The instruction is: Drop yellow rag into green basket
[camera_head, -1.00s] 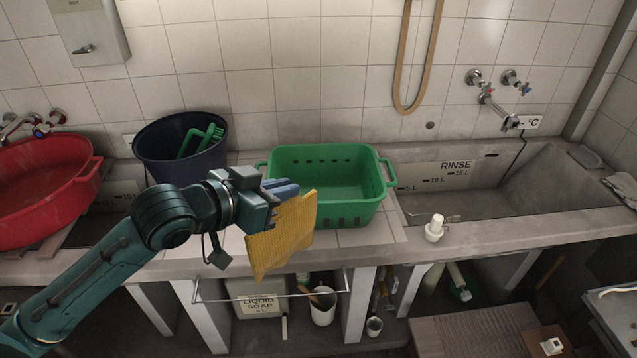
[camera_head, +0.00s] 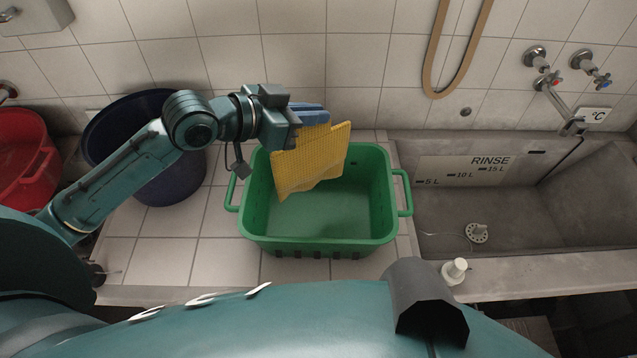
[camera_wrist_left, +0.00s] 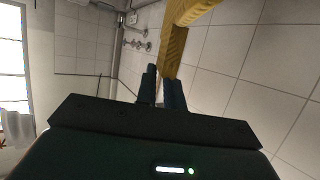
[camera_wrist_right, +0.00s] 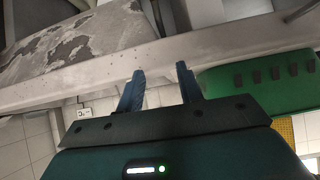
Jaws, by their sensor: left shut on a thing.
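The yellow rag (camera_head: 312,160) hangs from my left gripper (camera_head: 310,114), whose blue fingers are shut on its upper edge. The rag is over the back left part of the green basket (camera_head: 256,238), inside its outline as seen from the head. The basket stands upright on the tiled counter, and its visible floor is bare. In the left wrist view the rag (camera_wrist_left: 172,48) shows at the fingertips. My right gripper (camera_wrist_right: 158,85) is open and empty in the right wrist view, with the basket (camera_wrist_right: 255,82) and a bit of rag beside it.
A dark blue bucket (camera_head: 170,185) stands left of the basket, behind my left arm. A red tub (camera_head: 25,165) is at the far left. The concrete rinse basin (camera_head: 455,215) lies right of the basket. A white bottle top (camera_head: 455,270) is on its front ledge.

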